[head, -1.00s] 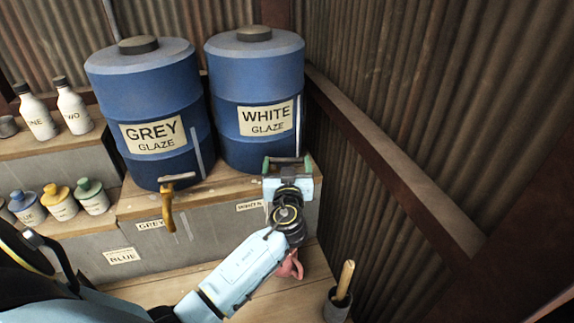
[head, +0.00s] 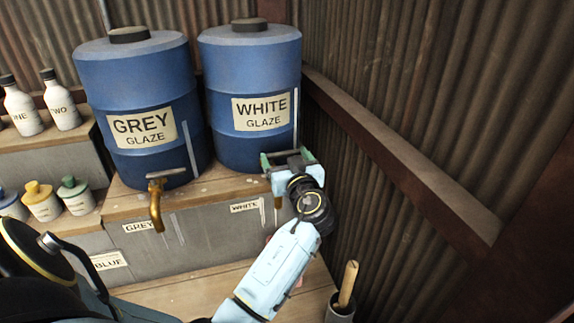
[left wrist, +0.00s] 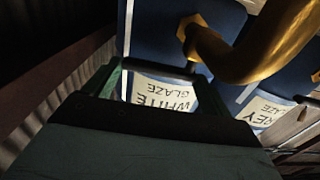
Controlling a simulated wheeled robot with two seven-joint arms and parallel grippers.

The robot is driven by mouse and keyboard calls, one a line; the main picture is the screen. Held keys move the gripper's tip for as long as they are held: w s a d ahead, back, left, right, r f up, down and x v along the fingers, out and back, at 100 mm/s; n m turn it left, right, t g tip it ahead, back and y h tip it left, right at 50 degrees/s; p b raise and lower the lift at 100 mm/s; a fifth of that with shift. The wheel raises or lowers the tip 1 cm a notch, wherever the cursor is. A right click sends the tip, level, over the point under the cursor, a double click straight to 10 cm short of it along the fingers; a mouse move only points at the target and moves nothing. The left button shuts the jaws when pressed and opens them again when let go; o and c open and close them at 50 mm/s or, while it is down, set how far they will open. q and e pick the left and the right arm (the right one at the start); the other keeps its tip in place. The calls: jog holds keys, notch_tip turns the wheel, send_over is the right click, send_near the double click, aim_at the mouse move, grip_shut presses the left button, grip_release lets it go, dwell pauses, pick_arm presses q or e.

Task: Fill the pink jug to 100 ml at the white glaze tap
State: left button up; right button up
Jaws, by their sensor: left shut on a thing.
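The white glaze drum (head: 247,75) is blue and stands at the back centre. My left gripper (head: 288,161) is at its lower front right, shut on what looks like the tap's lever, a thin bar between the fingers. The brass tap spout (head: 277,210) hangs just below, partly behind my wrist. The left wrist view shows, upside down, the white glaze label (left wrist: 160,95) and a brass spout (left wrist: 240,50) close by. The pink jug (head: 299,282) is almost wholly hidden behind my left forearm; its filling cannot be seen. My right gripper is out of view.
The grey glaze drum (head: 137,85) with its brass tap (head: 156,203) stands to the left. Bottles and small jars stand on the left shelves. A pot with a wooden handle (head: 348,283) is at lower right. A corrugated wall (head: 440,120) closes the right side.

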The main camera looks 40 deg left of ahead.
pick_arm(q)
jog(key=shift+r, duration=0.1)
jog(key=o, duration=1.3)
jog(key=b+v, duration=0.3)
jog(key=v, duration=1)
jog(key=shift+s+d, duration=0.15)
